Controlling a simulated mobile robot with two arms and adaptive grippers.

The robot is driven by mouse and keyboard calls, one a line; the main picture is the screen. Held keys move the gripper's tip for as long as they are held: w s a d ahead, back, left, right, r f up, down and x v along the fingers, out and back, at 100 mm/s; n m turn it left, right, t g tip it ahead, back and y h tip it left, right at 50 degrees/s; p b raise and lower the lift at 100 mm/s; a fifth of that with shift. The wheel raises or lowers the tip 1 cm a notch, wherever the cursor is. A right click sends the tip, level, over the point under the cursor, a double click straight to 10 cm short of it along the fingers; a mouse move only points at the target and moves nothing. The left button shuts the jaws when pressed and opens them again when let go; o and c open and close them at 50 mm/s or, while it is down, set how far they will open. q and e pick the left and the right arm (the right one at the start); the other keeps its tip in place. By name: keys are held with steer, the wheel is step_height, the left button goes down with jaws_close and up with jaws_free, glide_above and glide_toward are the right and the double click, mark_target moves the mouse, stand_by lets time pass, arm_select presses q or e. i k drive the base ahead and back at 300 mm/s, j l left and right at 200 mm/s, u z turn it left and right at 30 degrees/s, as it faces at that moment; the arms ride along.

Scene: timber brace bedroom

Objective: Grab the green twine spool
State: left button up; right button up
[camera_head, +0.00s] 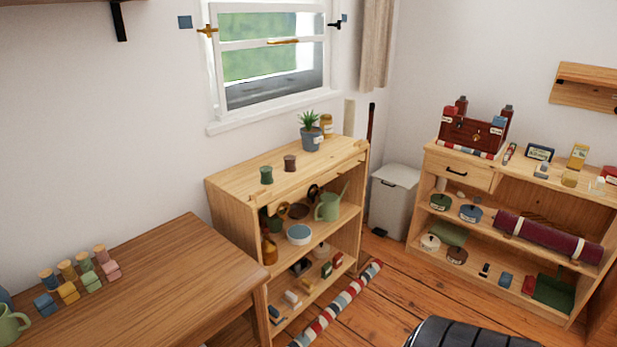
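A small dark green spool (266,175) stands upright on the top of the wooden shelf unit (228,187) below the window, near its left front. It looks like the green twine spool. A brown spool (290,163) of similar size stands just to its right, a small gap apart. Neither of my grippers shows in the head view, so nothing is seen touching or holding the green spool. The spool is in plain view and not covered by anything.
A potted plant (311,137) and an amber jar (326,124) stand further back on the same top. A wooden table (170,265) is at the left front, with blocks on it. A striped draught roll (340,303) lies on the floor before the shelf; a grey bin (394,205) stands right.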

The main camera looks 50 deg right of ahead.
mark_target(266, 174)
steer(key=z, duration=1.45)
steer(key=i+l, duration=0.15)
